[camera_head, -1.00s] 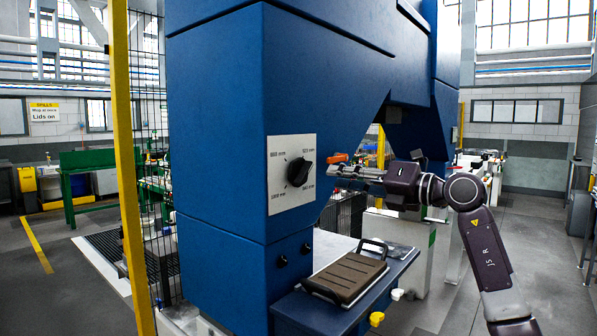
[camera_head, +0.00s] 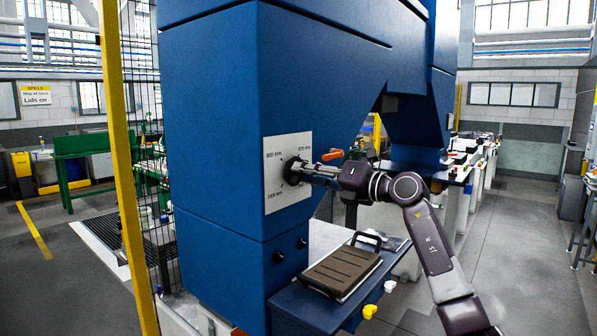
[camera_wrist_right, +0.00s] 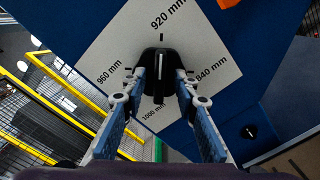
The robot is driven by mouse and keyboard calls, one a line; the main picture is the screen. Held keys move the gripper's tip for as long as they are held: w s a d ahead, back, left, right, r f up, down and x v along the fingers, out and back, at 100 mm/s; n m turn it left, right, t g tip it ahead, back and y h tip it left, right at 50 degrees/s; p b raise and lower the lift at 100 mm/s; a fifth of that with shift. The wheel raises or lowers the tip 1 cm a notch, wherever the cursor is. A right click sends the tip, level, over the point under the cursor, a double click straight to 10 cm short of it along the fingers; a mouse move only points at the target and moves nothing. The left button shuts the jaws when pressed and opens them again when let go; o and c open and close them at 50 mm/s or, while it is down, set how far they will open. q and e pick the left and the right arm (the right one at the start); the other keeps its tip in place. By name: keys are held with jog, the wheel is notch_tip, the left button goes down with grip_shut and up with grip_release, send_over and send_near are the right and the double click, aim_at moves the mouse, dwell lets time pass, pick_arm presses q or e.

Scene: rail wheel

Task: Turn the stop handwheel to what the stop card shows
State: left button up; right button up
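The stop handwheel is a black knob (camera_wrist_right: 158,82) on a white dial plate (camera_head: 276,190) on the blue machine column. In the right wrist view, a light line on the knob points up towards the 920 mm label. Other labels there include 960 mm at left and 1000 mm below. My right gripper (camera_head: 305,171) is at the knob. In the wrist view its two fingers (camera_wrist_right: 160,80) stand apart, one on each side of the knob; I cannot tell whether they touch it. In the head view the gripper partly hides the knob. No stop card is readable. My left gripper is out of view.
An orange handle (camera_head: 332,155) is close beside my right gripper. A blue shelf (camera_head: 320,311) with a brown pad (camera_head: 342,270) juts out below. A yellow post (camera_head: 122,170) and mesh fence are at left. The floor at right is open.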

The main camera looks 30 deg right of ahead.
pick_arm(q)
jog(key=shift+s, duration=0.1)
pick_arm(e)
jog(key=shift+c, duration=0.6)
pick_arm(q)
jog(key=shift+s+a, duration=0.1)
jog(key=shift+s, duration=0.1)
pick_arm(e)
grip_shut()
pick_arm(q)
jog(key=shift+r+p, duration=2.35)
pick_arm(e)
jog(key=shift+m, duration=2.3)
